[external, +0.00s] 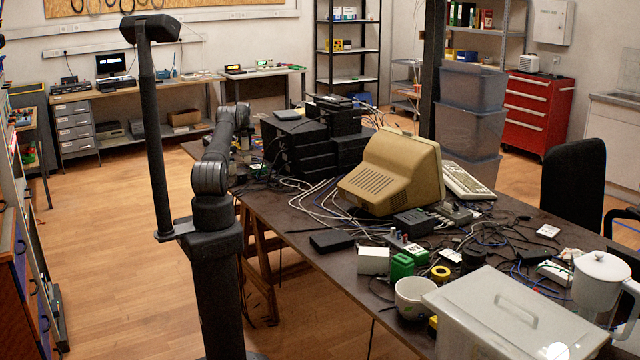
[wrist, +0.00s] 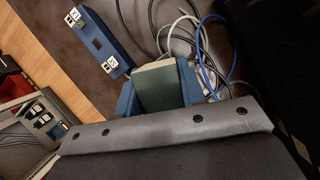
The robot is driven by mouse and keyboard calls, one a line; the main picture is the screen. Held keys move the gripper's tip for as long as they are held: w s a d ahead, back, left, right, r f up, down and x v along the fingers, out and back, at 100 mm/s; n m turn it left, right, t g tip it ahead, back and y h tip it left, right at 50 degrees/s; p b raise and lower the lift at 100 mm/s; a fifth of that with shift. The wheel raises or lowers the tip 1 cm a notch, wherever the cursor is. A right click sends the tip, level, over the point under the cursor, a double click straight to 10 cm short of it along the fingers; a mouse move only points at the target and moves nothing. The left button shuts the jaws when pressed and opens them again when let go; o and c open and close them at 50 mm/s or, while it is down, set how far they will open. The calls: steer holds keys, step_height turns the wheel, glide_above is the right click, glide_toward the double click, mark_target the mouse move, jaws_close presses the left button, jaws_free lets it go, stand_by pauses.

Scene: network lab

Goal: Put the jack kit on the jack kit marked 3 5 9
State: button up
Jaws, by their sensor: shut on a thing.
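My gripper (wrist: 158,88) has its blue fingers on either side of a dark grey-green block (wrist: 160,84) and is shut on it. The block's face is plain here, and I cannot see a mark that confirms it as the jack kit. A blue bar (wrist: 97,43) with white marked blocks at both ends lies on the dark table, up and left of the held block and apart from it. The marks are too small to read, so I cannot tell which piece bears 3 5 9. In the external view my gripper is hidden behind my arm at the table's far left.
White and grey cables (wrist: 182,35) and a blue cable (wrist: 234,55) lie close beside the held block. A pale unit with sockets (wrist: 40,120) is at the lower left. Stacked black boxes (external: 300,145) and a beige monitor (external: 390,172) crowd the table.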

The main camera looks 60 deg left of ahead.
mark_target(245, 147)
steer(key=shift+f, duration=1.55)
steer(key=shift+f, duration=0.1)
steer(key=o, duration=1)
steer(key=shift+o, duration=0.2)
steer(key=shift+d+r, duration=0.1)
steer(key=shift+r, duration=0.3)
steer(key=v, duration=1.1)
steer(key=shift+r, duration=0.25)
steer(key=shift+d, duration=0.1)
